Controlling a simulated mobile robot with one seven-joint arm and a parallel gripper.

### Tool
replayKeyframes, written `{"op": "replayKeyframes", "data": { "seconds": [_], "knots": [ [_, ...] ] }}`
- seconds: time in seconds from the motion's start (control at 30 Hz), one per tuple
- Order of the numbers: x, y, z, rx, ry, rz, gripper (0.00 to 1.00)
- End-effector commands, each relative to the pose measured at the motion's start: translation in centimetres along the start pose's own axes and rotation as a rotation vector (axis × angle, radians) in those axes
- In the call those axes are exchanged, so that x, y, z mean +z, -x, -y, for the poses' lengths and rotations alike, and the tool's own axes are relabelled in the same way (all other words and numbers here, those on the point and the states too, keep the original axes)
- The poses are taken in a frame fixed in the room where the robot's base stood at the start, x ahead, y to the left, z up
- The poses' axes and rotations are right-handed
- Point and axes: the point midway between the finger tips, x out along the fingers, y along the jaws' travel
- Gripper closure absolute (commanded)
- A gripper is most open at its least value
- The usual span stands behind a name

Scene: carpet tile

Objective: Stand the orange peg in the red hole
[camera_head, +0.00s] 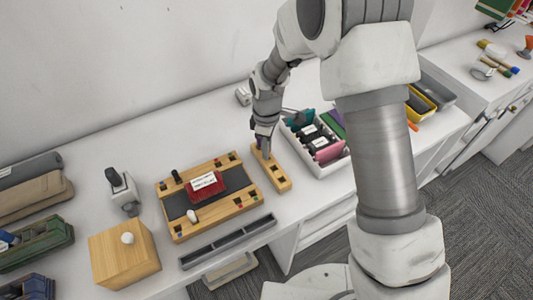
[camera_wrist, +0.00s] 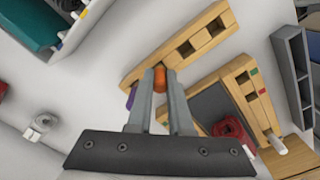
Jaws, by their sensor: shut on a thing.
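My gripper (camera_head: 263,150) is over the far end of a small wooden rack (camera_head: 280,179). In the wrist view my gripper (camera_wrist: 160,84) is shut on the orange peg (camera_wrist: 160,79), of which only a short orange part shows between the fingertips. I cannot tell whether its lower end is still in the rack (camera_wrist: 205,38). The wooden board (camera_head: 208,162) with a dark middle lies left of the rack. Coloured marks sit by holes along its edge; a red mark (camera_wrist: 262,91) and a green mark show in the wrist view.
A red labelled block (camera_head: 205,186), a black peg (camera_head: 176,176) and a white peg (camera_head: 192,216) are on the board. A purple piece (camera_wrist: 131,97) shows beside my fingers. A white bin (camera_head: 325,168) stands right of the rack. A grey tray (camera_head: 228,242) lies in front.

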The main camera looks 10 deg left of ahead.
Motion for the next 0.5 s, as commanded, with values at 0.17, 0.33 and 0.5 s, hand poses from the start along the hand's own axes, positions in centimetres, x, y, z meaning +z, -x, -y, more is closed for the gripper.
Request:
{"op": "replayKeyframes", "data": {
  "seconds": [0.17,0.33,0.5],
  "knots": [
    [0.0,0.02,-0.01,0.0,0.0,0.0,1.0],
    [-0.01,0.11,-0.01,0.0,0.0,0.0,1.0],
    [-0.04,0.98,-0.05,0.002,0.0,-0.002,1.0]
  ]
}}
